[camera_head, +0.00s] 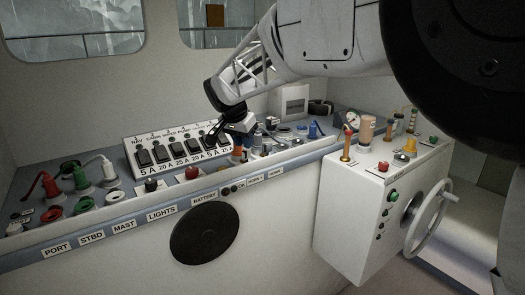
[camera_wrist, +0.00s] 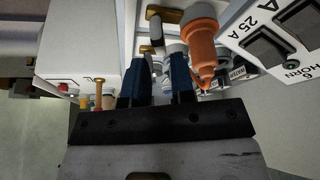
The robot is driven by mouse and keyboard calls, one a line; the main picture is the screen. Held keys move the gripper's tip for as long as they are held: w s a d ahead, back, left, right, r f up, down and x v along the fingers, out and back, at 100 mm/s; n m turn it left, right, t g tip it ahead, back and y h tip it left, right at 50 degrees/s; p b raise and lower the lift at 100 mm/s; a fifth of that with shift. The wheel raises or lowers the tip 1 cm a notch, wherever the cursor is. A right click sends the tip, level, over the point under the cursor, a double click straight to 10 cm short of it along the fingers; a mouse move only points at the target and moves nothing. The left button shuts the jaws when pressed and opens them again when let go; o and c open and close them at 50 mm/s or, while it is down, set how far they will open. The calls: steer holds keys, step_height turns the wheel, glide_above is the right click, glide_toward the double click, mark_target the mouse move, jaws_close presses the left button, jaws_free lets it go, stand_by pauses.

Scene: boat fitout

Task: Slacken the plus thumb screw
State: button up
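My gripper (camera_head: 237,136) is over the long console, beside the right end of the breaker panel. In the wrist view its two blue fingertips (camera_wrist: 160,78) stand apart with a gap between them, and I see nothing clamped there. Small pale metal fittings (camera_wrist: 174,50) lie beyond the fingertips and are partly hidden by them. An orange fitting (camera_wrist: 203,45) is just right of the fingers. I cannot make out a plus mark, so I cannot tell which small part is the plus thumb screw. In the head view my gripper and wrist hide part of this area.
The breaker panel (camera_head: 178,152) with black switches is close on the left. Red, green and white plugs (camera_head: 82,178) are farther left. A blue fitting (camera_head: 314,130) stands to the right. A white box (camera_head: 375,205) with a handwheel (camera_head: 428,217), knobs and upright cylinders stands at the right.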

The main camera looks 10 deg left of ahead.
mark_target(247, 156)
steer(key=shift+x, duration=2.25)
steer(key=shift+r, duration=0.1)
jaws_close()
